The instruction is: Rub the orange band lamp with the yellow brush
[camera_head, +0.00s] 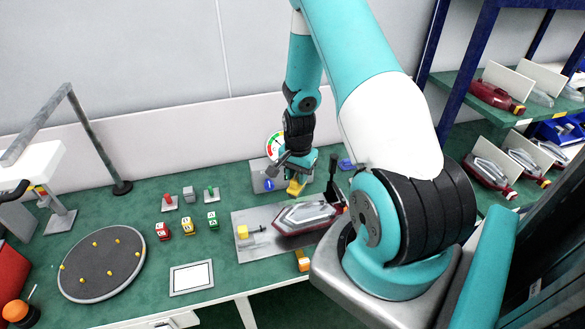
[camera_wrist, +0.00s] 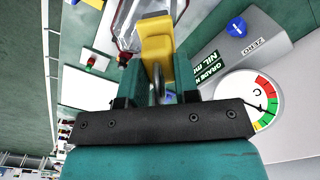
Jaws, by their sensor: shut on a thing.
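My gripper (camera_head: 296,174) is shut on the yellow brush (camera_head: 296,187), above the back of the grey work plate (camera_head: 250,250). In the wrist view the yellow brush (camera_wrist: 155,42) sticks out ahead between the fingers of my gripper (camera_wrist: 158,88). A red and clear tail lamp (camera_head: 303,216) lies on the plate, in front of and below the brush; a small orange part shows at its right end. The lamp (camera_wrist: 127,22) also shows at the top of the wrist view, partly hidden by the brush. I cannot tell whether brush and lamp touch.
A grey gauge box (camera_head: 258,178) with a round dial (camera_wrist: 250,98) stands close beside my gripper. A yellow block (camera_head: 242,232) sits at the plate's left. A round dark turntable (camera_head: 102,265) and small red, yellow and green blocks lie further left. Shelves with lamps stand right.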

